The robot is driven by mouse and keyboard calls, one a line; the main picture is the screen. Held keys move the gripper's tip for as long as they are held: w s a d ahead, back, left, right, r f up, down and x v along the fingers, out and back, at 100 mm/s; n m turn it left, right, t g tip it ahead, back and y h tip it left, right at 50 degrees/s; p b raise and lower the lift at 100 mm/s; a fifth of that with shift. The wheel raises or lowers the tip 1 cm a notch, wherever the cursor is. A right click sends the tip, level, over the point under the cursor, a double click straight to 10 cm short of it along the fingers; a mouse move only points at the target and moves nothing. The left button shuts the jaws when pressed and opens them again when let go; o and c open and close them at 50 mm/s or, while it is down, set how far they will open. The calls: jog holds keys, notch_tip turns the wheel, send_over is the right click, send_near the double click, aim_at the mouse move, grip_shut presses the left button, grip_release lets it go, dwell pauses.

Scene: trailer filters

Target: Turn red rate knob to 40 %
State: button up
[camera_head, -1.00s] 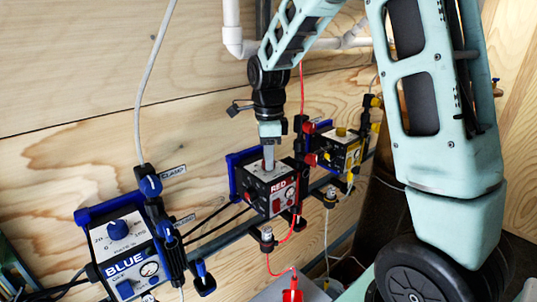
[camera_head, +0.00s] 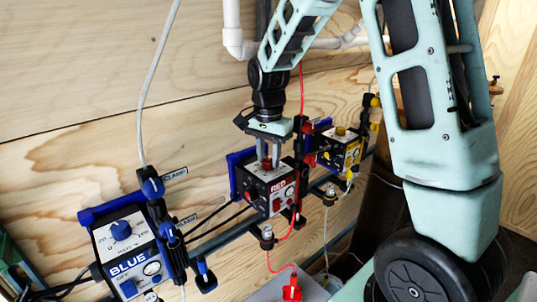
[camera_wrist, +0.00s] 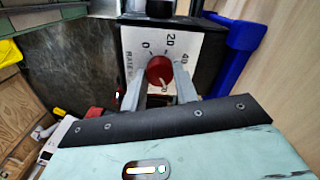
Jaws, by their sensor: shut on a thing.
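The red unit (camera_head: 270,187) is a black box labelled RED on the rail, with a pale dial plate on top. Its red rate knob (camera_wrist: 158,69) shows in the wrist view, with 0, 20 and 40 printed around it. A light pointer mark on the knob faces the lower right of that view, on the side of the 40; the exact reading is unclear. My gripper (camera_head: 268,160) points down at the box from above. Its two fingers (camera_wrist: 160,84) stand on either side of the knob and are shut on it. The rest of the scale is hidden.
The blue unit (camera_head: 128,262) stands to the left and the yellow unit (camera_head: 342,150) behind to the right, on the same rail. Cables, clamps and blue brackets crowd the rail. A wooden wall (camera_head: 70,90) rises close behind.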

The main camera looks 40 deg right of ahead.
aim_at(268, 160)
jog(key=shift+n, duration=1.2)
jog(key=o, duration=1)
jog(key=shift+c, duration=0.2)
jog(key=shift+r, duration=0.1)
notch_tip(268, 160, up, 12)
jog(key=b, duration=0.2)
